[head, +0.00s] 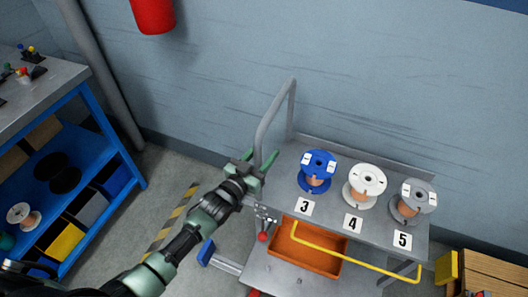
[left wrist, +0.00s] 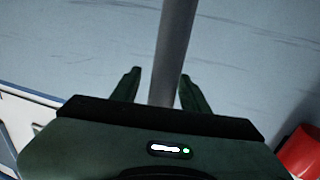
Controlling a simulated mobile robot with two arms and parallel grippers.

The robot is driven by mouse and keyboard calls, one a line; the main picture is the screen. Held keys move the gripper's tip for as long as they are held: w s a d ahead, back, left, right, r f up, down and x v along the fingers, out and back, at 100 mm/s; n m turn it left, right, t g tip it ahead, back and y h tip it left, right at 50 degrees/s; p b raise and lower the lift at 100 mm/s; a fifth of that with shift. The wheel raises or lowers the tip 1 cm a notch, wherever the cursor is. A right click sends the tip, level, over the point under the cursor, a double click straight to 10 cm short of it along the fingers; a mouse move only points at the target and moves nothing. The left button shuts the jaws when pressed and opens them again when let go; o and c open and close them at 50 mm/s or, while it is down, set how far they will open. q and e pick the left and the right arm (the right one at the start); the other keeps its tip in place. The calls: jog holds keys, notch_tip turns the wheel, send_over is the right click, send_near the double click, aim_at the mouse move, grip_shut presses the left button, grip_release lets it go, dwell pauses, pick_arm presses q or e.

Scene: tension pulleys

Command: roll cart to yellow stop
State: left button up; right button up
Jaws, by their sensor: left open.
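The grey cart (head: 285,157) stands against the wall, with a grey tube handle (head: 275,119) rising at its left end. My left gripper (head: 259,157) is open at the near upright of the handle. In the left wrist view the handle tube (left wrist: 175,45) passes between the two open fingers of my left gripper (left wrist: 159,76); I cannot tell whether they touch it. A yellow block (head: 447,267), perhaps the yellow stop, is beyond the cart's right end, by a wooden box. My right gripper is out of view.
The cart carries a blue spool (head: 317,168), a white spool (head: 365,183) and a grey spool (head: 411,201), labelled 3, 4 and 5. An orange bin (head: 300,255) is on its lower shelf. A blue workbench (head: 110,150) stands left. Striped tape (head: 170,224) crosses the floor between.

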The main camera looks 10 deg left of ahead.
pick_arm(q)
grip_shut()
dwell(1.4)
